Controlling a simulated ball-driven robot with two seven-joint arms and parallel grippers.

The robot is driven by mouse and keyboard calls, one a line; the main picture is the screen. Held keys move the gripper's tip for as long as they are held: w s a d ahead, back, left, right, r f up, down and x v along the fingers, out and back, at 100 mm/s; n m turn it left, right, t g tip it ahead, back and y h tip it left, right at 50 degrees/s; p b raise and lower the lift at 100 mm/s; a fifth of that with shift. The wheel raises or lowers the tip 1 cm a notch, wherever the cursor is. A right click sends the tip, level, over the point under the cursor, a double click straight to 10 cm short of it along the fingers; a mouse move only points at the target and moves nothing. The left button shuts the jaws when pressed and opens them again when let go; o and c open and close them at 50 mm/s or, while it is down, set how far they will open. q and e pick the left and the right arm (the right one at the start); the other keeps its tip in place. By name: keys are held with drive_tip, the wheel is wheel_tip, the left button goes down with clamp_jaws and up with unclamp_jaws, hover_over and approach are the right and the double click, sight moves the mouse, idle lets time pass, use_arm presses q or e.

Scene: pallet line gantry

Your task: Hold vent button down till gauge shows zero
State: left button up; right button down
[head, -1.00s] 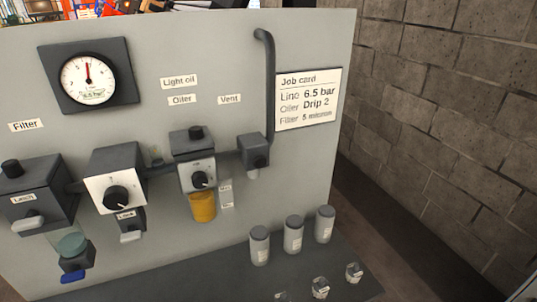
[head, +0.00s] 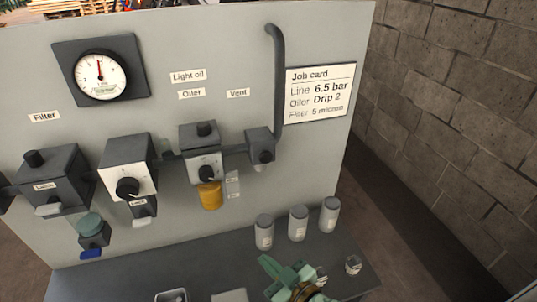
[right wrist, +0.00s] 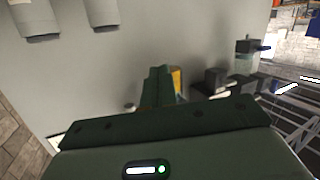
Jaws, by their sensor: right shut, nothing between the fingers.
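The round white gauge (head: 100,74) is on a dark plate at the panel's upper left, its red needle pointing almost straight up, not clearly readable. The dark vent block (head: 260,148) sits below the "Vent" label (head: 238,93), at the foot of a bent pipe. A small round dark vent button (head: 265,157) shows on its front. My right gripper (head: 272,264), green, is at the bottom of the head view, low in front of the panel and well apart from the button. Its shut, empty fingers also show in the right wrist view (right wrist: 160,86). My left gripper is out of view.
Several grey canisters (head: 298,224) stand on the dark shelf (head: 200,262), close behind my right gripper. The oiler (head: 205,165) with its amber bowl (head: 210,196) is left of the vent block. A job card (head: 318,92) hangs right of the pipe.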

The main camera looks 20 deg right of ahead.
sight(266, 155)
drive_tip(key=d+r+m+t+h+p, duration=0.1)
drive_tip(key=d+r+m+t+h, duration=0.1)
drive_tip(key=r+m+t, duration=1)
wheel_tip(266, 155, up, 7)
drive_tip(key=shift+w+d+r+t+h, duration=0.15)
drive_tip(key=shift+w+d+t+h, duration=0.2)
drive_tip(key=shift+d, duration=0.45)
drive_tip(key=w+b, duration=0.2)
drive_tip(key=w, duration=0.6)
drive_tip(key=shift+w+a+b, duration=0.15)
drive_tip(key=shift+w+b, duration=0.2)
drive_tip(key=shift+w, duration=0.05)
drive_tip(key=shift+w, duration=0.15)
idle(0.4)
drive_tip(key=shift+w, duration=0.25)
drive_tip(key=shift+w+b, duration=0.35)
drive_tip(key=shift+w, duration=0.2)
idle(3.1)
